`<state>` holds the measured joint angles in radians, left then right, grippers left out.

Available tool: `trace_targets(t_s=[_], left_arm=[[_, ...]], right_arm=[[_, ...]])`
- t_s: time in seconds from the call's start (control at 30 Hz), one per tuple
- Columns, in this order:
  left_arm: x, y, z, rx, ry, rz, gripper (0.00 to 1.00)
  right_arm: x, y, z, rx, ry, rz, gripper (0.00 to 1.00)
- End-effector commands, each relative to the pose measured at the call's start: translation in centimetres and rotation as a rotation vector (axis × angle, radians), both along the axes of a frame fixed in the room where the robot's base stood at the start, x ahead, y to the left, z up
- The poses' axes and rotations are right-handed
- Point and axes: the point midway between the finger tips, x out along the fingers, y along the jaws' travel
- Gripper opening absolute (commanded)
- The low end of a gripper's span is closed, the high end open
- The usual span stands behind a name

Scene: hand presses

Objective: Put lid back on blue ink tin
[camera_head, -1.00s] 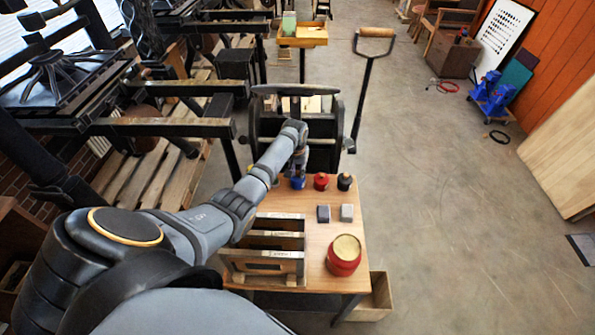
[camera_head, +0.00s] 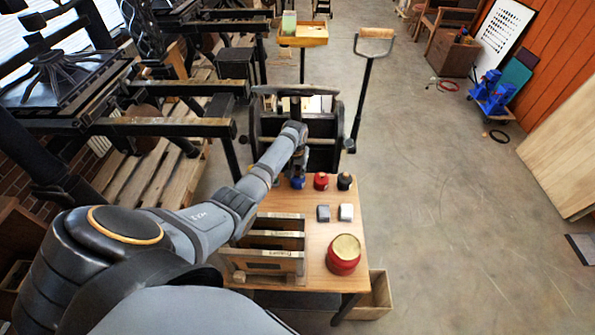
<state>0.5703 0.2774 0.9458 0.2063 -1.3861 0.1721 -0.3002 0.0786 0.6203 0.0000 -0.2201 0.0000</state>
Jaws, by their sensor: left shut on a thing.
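The blue ink tin (camera_head: 298,183) stands at the far left of the wooden table top, in a row with a red tin (camera_head: 321,181) and a black tin (camera_head: 345,181). My left gripper (camera_head: 298,172) points down right over the blue tin, shut on what appears to be its lid. The fingers and the tin's top are small and overlap, so the lid does not show clearly. I cannot tell whether the lid touches the rim. My right gripper is not in view.

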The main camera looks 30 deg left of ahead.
Motion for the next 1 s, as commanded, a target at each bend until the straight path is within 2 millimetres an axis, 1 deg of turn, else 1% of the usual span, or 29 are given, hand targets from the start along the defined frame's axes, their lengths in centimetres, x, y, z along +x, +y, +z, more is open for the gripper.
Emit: trace_targets(t_s=[0.27,0.53,0.87,0.9,1.0], left_arm=[[0.02,0.01,0.01,0.0,-0.001,0.0,0.01],[0.05,0.0,0.07,0.0,-0.001,0.0,0.01],[0.05,0.01,-0.03,0.0,-0.001,0.0,0.01],[0.05,0.01,-0.03,0.0,-0.001,0.0,0.2],[0.04,0.0,-0.04,0.0,-0.001,0.0,0.33]], right_arm=[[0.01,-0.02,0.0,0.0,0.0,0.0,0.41],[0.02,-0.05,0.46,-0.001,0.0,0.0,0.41],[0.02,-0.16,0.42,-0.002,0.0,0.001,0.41],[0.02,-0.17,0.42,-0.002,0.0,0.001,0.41],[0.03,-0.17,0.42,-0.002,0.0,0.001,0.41]])
